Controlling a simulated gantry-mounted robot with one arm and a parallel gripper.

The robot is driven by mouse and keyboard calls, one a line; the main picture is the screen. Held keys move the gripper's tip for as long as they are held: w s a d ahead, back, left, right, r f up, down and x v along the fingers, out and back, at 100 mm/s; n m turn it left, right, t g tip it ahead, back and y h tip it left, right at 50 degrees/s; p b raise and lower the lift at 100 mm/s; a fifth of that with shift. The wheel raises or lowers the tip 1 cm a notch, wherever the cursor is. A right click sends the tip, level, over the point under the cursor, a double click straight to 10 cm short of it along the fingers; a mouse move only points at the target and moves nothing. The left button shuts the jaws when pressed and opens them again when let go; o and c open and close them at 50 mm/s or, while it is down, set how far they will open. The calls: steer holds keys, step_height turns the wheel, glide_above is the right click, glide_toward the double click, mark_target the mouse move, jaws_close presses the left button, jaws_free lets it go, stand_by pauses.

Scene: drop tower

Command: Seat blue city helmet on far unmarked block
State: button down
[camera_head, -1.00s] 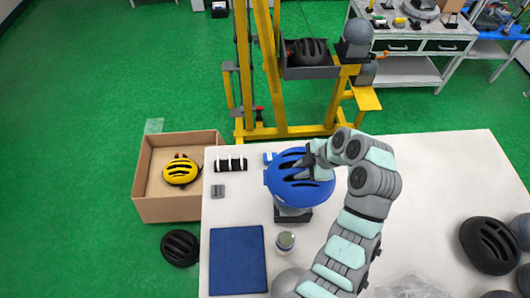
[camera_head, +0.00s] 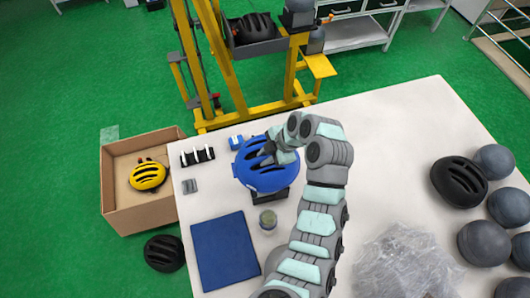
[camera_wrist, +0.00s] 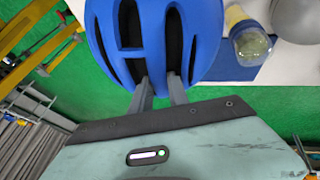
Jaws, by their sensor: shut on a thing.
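The blue helmet (camera_head: 265,170), with dark vent slots, is over the table's left part in the head view. My gripper (camera_head: 270,152) is at its upper side, shut on the shell. In the wrist view, the two fingers (camera_wrist: 160,92) reach into the slots at the edge of the helmet (camera_wrist: 205,40). A dark base (camera_head: 283,194) shows just below the helmet's lower right edge. The helmet hides what stands on this base, so I cannot tell whether it rests there. Several grey rounded blocks stand at the table's right, including one at the back (camera_head: 493,161); markings cannot be made out.
A jar (camera_head: 268,219) stands close in front of the helmet. A blue mat (camera_head: 224,252) lies front left. A black helmet (camera_head: 459,182) and crumpled clear plastic (camera_head: 405,262) lie to the right. A cardboard box (camera_head: 130,209) holds a yellow helmet (camera_head: 148,176). The yellow tower (camera_head: 215,65) stands behind.

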steer(key=shift+f, duration=0.9)
step_height(320, 180, down, 5)
steer(key=b, duration=0.4)
steer(key=shift+r, duration=0.15)
steer(key=shift+b, duration=0.3)
steer(key=shift+d+b, duration=0.15)
steer(key=shift+b, duration=0.55)
steer(key=c, duration=1.2)
jaws_free()
steer(key=shift+w, duration=0.1)
steer(key=c, duration=0.3)
steer(key=shift+r, duration=0.15)
steer(key=shift+c, duration=0.2)
steer(key=shift+r, duration=1.05)
